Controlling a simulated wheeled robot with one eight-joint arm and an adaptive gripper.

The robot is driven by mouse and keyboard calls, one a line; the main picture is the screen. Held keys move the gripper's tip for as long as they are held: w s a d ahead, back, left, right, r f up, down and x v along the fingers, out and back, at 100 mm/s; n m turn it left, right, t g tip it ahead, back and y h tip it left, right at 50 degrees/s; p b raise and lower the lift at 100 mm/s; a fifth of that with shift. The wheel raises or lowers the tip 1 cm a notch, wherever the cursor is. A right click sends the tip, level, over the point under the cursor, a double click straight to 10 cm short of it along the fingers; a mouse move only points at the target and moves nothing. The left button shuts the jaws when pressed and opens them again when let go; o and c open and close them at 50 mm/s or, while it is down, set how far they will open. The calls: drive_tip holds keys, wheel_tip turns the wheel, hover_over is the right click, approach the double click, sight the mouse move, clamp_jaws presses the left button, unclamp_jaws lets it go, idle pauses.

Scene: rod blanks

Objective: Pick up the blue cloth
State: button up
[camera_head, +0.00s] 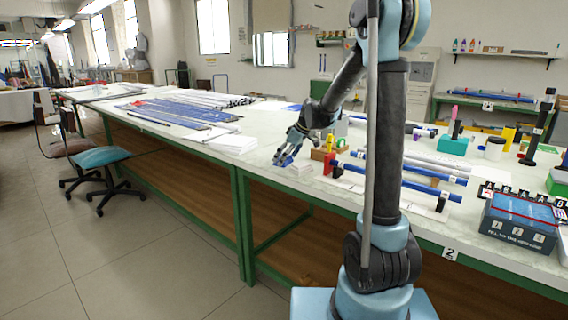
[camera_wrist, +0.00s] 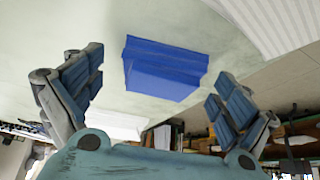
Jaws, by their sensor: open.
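The blue cloth (camera_wrist: 165,68) is a folded, block-like bundle on the pale tabletop (camera_wrist: 90,22). In the wrist view it lies between and beyond the two fingers of my gripper (camera_wrist: 157,80). In the head view my gripper (camera_head: 285,154) points down near the front edge of the long table. A patch of the blue cloth (camera_head: 282,160) shows at its fingertips, mostly hidden. Its height above the cloth is hard to tell.
A white stack (camera_head: 231,144) lies left of my gripper. Further right are blue rods (camera_head: 425,190) and a blue numbered bin (camera_head: 518,220). The table's front edge is near.

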drive_tip(key=shift+c, duration=0.3)
drive_tip(key=c, duration=1.1)
drive_tip(key=shift+o, duration=0.2)
drive_tip(key=shift+r, duration=0.15)
wheel_tip(320, 180, up, 10)
drive_tip(key=shift+f, duration=0.1)
drive_tip(key=shift+o, duration=0.5)
